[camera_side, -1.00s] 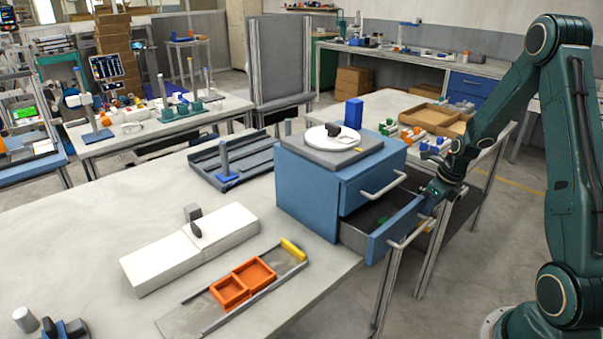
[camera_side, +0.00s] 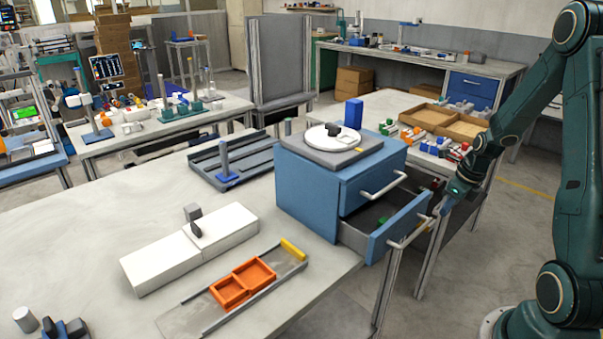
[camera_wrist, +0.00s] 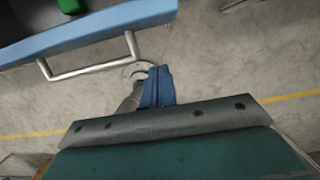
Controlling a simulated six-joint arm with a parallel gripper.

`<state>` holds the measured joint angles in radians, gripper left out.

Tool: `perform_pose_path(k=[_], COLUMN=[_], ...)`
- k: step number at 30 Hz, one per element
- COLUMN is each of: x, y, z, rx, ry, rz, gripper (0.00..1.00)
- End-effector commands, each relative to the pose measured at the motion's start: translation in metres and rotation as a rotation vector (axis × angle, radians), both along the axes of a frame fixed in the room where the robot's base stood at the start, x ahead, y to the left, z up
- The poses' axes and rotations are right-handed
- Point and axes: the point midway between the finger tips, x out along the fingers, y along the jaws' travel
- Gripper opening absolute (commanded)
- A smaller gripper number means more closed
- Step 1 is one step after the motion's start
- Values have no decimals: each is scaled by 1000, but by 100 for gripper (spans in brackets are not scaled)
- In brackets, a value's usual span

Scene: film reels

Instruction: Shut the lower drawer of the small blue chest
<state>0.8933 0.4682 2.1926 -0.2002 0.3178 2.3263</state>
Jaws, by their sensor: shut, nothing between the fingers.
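The small blue chest (camera_side: 308,190) stands at the table's right edge. Its upper drawer (camera_side: 373,188) is shut and its lower drawer (camera_side: 398,232) is pulled out, with a green item (camera_side: 383,219) inside. The lower drawer's front (camera_wrist: 90,30) and its bar handle (camera_wrist: 90,70) show in the wrist view, with part of the green item (camera_wrist: 60,10). My gripper (camera_side: 438,211) is shut and empty, just outside the drawer front near the handle's right end. In the wrist view its blue fingers (camera_wrist: 158,85) lie together; whether they touch the handle is unclear.
A grey slab with a white disc (camera_side: 330,140) and a dark object lies on the chest. A white block (camera_side: 190,248) and orange trays (camera_side: 243,283) are on the table to the left.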

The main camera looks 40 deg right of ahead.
Motion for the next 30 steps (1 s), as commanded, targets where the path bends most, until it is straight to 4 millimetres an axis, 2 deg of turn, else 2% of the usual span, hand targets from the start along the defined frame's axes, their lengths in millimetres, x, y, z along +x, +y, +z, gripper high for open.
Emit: perform_pose_path(k=[9, 15, 21, 30], x=[-10, -15, -18, -23], y=[-1, 0, 0, 2], z=[43, 63, 73, 73], rx=[-2, -1, 0, 3], ry=[-3, -2, 0, -20], rz=[-1, 0, 0, -1], gripper=[0, 0, 0, 0])
